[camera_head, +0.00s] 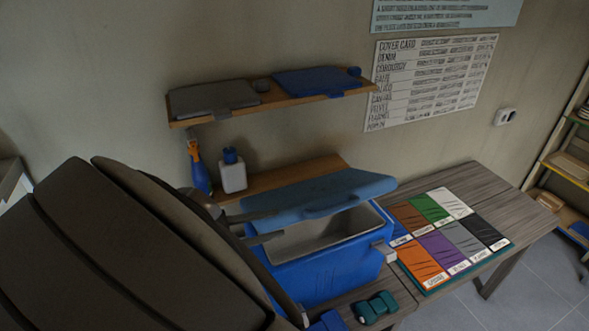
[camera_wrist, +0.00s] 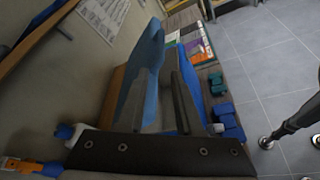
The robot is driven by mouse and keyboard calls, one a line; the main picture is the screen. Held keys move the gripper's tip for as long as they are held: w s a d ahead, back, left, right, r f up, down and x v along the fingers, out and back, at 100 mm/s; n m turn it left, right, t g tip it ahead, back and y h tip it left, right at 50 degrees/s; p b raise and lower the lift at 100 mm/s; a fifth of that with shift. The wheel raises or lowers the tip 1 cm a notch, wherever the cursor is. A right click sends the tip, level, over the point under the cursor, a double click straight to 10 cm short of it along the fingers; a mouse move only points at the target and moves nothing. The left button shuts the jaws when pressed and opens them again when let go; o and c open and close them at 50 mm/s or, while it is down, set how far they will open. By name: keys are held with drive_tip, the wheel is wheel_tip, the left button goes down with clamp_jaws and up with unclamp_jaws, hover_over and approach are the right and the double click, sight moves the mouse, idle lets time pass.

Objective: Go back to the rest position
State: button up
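My gripper (camera_head: 284,224) is at the left side of the blue cooler box (camera_head: 335,268). Its two dark fingers are apart and point across the box opening, with nothing seen between them. The box's light blue lid (camera_head: 330,192) is raised and tilted above the pale, empty-looking interior. One finger overlaps the lid's near side in the picture; I cannot tell whether they touch. In the wrist view, the spread fingers of my gripper (camera_wrist: 165,85) show with the lid (camera_wrist: 146,62) at left. My arm covers the lower left of the head view.
A spray bottle (camera_head: 198,170) and a white bottle (camera_head: 232,174) stand behind the box. A wall shelf (camera_head: 268,101) holds a grey and a blue item. A colour card board (camera_head: 447,238) and a green toy-like object (camera_head: 376,307) lie on the table. Floor is open at right.

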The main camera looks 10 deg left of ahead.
idle(0.3)
drive_tip(key=s+d+r+m+g+y, duration=0.15)
drive_tip(key=d+m+g+y, duration=0.25)
drive_tip(key=d+m+g, duration=0.9)
drive_tip(key=s+d+r+m+t+y, duration=0.3)
drive_tip(key=s+d+t, duration=0.1)
drive_tip(key=d, duration=0.3)
drive_tip(key=s+d+r+m+t+y, duration=0.2)
drive_tip(key=s+d+r+m+t, duration=0.2)
drive_tip(key=d, duration=0.3)
drive_tip(key=shift+s+y, duration=0.25)
drive_tip(key=shift+y, duration=0.15)
drive_tip(key=shift+d, duration=0.1)
